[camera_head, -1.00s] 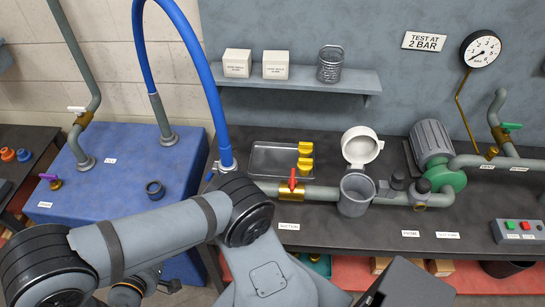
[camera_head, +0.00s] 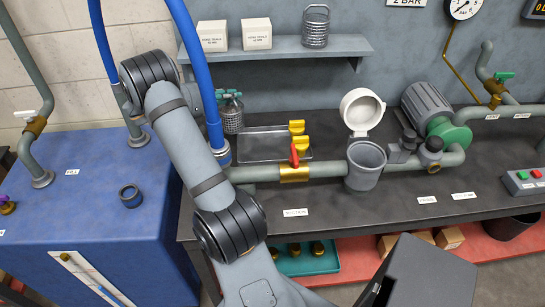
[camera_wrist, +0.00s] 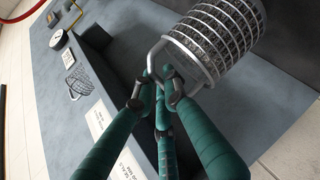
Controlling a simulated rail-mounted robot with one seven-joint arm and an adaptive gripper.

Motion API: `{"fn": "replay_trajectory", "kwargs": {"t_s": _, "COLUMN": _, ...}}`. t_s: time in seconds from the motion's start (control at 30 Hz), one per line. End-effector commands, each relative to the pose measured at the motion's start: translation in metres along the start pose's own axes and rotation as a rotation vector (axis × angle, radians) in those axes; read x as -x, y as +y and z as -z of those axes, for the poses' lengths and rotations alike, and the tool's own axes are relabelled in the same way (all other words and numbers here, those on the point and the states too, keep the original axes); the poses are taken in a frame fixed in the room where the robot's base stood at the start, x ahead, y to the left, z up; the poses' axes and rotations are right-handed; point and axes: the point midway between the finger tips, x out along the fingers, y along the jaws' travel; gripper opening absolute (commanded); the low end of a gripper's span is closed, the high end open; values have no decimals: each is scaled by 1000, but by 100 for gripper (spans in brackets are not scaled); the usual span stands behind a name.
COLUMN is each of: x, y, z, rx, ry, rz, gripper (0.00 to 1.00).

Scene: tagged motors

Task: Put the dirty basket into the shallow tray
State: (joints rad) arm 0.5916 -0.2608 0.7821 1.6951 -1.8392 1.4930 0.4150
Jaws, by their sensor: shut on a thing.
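My gripper (camera_head: 231,97), with teal fingers, is shut on the wire handle of a mesh basket (camera_head: 233,120). In the wrist view the basket (camera_wrist: 215,42) looks grey and speckled, its mesh seeming clogged, and it hangs tilted from the fingertips (camera_wrist: 165,82). In the head view it is at the back left end of the shallow tray (camera_head: 262,157), partly behind my arm. I cannot tell whether it touches the tray or bench. The tray is a flat metal one behind the grey pipe; two yellow pieces (camera_head: 297,134) are at its right end.
A second, open-looking basket (camera_head: 315,27) stands on the wall shelf (camera_head: 345,46) beside two white boxes (camera_head: 228,36). The strainer pot (camera_head: 365,167) stands open with its white lid (camera_head: 361,111) raised. A red-handled valve (camera_head: 294,160) rises from the pipe in front of the tray.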

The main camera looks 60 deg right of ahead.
Motion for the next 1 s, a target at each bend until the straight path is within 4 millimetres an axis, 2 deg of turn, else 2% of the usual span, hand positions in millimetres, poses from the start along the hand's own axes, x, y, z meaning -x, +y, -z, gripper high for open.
{"fn": "replay_trajectory", "kwargs": {"t_s": 0.03, "x": -30, "y": 10, "z": -13, "rx": -25, "ry": -43, "rz": -1, "gripper": 0}}
{"fn": "replay_trajectory", "kwargs": {"t_s": 0.1, "x": -59, "y": 28, "z": -30, "rx": -42, "ry": -88, "rz": -1, "gripper": 0}}
{"fn": "replay_trajectory", "kwargs": {"t_s": 0.2, "x": -91, "y": 49, "z": -53, "rx": -61, "ry": -140, "rz": 1, "gripper": 0}}
{"fn": "replay_trajectory", "kwargs": {"t_s": 0.3, "x": -112, "y": 64, "z": -72, "rx": -74, "ry": -177, "rz": 1, "gripper": 0}}
{"fn": "replay_trajectory", "kwargs": {"t_s": 0.4, "x": -123, "y": 71, "z": -83, "rx": -80, "ry": -198, "rz": 2, "gripper": 0}}
{"fn": "replay_trajectory", "kwargs": {"t_s": 0.57, "x": -115, "y": 62, "z": -82, "rx": -78, "ry": -207, "rz": 5, "gripper": 0}}
{"fn": "replay_trajectory", "kwargs": {"t_s": 0.8, "x": -76, "y": 14, "z": -66, "rx": -75, "ry": -207, "rz": 5, "gripper": 0}}
{"fn": "replay_trajectory", "kwargs": {"t_s": 1.0, "x": -53, "y": -17, "z": -56, "rx": -80, "ry": -208, "rz": 4, "gripper": 0}}
